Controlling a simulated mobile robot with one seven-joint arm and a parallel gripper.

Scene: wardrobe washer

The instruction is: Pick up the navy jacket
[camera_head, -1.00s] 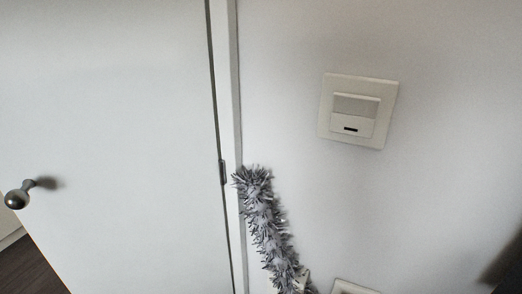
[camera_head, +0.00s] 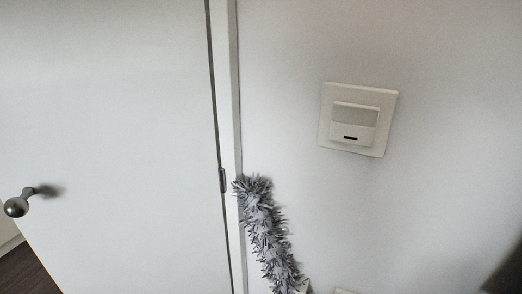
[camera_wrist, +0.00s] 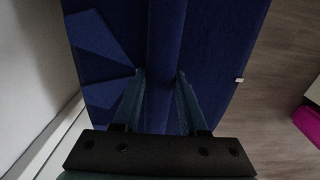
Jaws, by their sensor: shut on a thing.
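The navy jacket (camera_wrist: 215,45) fills the middle of the wrist view, with a raised vertical fold running between my fingers. My gripper (camera_wrist: 160,80) is shut on this fold, one finger on each side of it. A folded flap of the jacket shows at its left, and a small white tag (camera_wrist: 239,79) at its right edge. The lower part of the jacket is hidden behind the gripper body. Neither the jacket nor my gripper shows in the head view.
The head view shows a white door (camera_head: 110,130) with a round knob (camera_head: 17,206), a wall switch (camera_head: 357,119) and a grey fluffy duster (camera_head: 264,230). In the wrist view, a pale wall is close at left, wooden floor (camera_wrist: 275,75) at right, and a magenta thing (camera_wrist: 308,122) at the far right.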

